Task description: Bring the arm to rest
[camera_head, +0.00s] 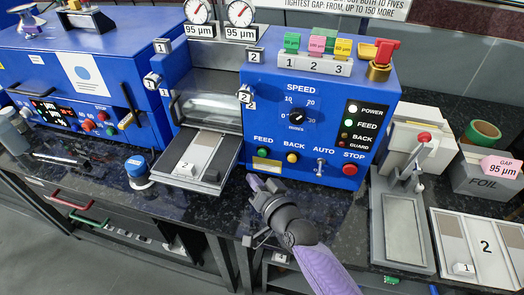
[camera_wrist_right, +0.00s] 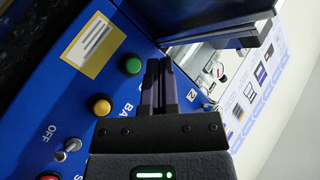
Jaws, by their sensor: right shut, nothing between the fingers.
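My right arm comes in from the bottom of the head view, with a purple forearm. My right gripper (camera_head: 254,184) is just in front of the blue machine (camera_head: 322,130), near its lower left corner and right of the machine's front tray. In the right wrist view the two dark fingers (camera_wrist_right: 160,75) are together with nothing between them. They are over the blue panel, close to the green button (camera_wrist_right: 131,64) and yellow button (camera_wrist_right: 102,106); I cannot tell whether they touch it. My left gripper is not in view.
The front tray (camera_head: 235,150), holding a plate marked 2, juts out left of my gripper. A small blue-lidded jar (camera_head: 137,166) stands further left. A grey lever press (camera_head: 402,225) and a white board (camera_head: 486,252) are on the right. Dark counter is bare between gripper and press.

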